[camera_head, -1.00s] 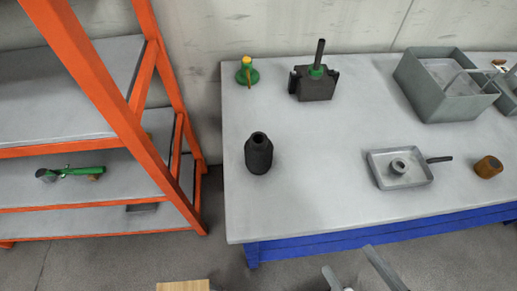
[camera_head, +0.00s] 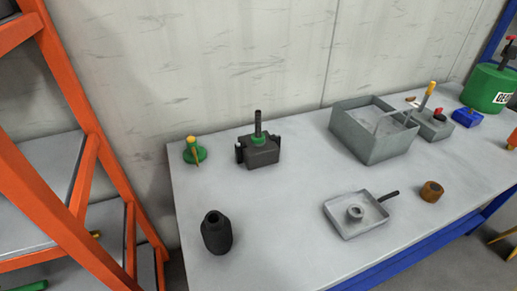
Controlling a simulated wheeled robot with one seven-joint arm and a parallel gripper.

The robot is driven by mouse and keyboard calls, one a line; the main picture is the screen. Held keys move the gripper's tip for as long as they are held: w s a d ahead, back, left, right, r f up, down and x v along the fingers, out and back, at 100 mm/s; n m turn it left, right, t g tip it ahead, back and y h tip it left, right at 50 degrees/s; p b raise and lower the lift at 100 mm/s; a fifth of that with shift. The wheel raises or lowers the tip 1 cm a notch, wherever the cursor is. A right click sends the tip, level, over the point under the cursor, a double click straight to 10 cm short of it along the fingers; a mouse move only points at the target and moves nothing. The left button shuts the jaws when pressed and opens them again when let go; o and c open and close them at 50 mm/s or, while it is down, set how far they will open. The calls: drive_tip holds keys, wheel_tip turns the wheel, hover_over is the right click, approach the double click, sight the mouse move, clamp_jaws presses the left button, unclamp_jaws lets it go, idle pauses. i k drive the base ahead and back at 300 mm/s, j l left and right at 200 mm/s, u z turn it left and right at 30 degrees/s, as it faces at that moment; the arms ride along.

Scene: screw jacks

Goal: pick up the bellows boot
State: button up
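The bellows boot appears to be the dark, bottle-shaped piece (camera_head: 216,234) with a round hole in its top. It stands upright near the left front edge of the grey worktable (camera_head: 282,228), with clear surface around it. My gripper is not in this view, so its opening and its distance from the boot do not show.
A dark block with a green collar and upright rod (camera_head: 259,150) and a green-and-yellow piece (camera_head: 194,152) stand behind the boot. A shallow tray (camera_head: 339,224) holding a grey ring, a brown ring (camera_head: 432,191) and a grey bin (camera_head: 354,139) lie right. An orange rack (camera_head: 58,180) stands left.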

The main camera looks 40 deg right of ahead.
sight(215, 230)
drive_tip(key=k+j+u, duration=0.1)
drive_tip(key=j, duration=0.3)
drive_tip(key=k+j+u, duration=0.1)
drive_tip(key=j, duration=0.35)
drive_tip(key=k+j+u, duration=0.1)
drive_tip(key=j, duration=0.35)
drive_tip(key=k, duration=0.1)
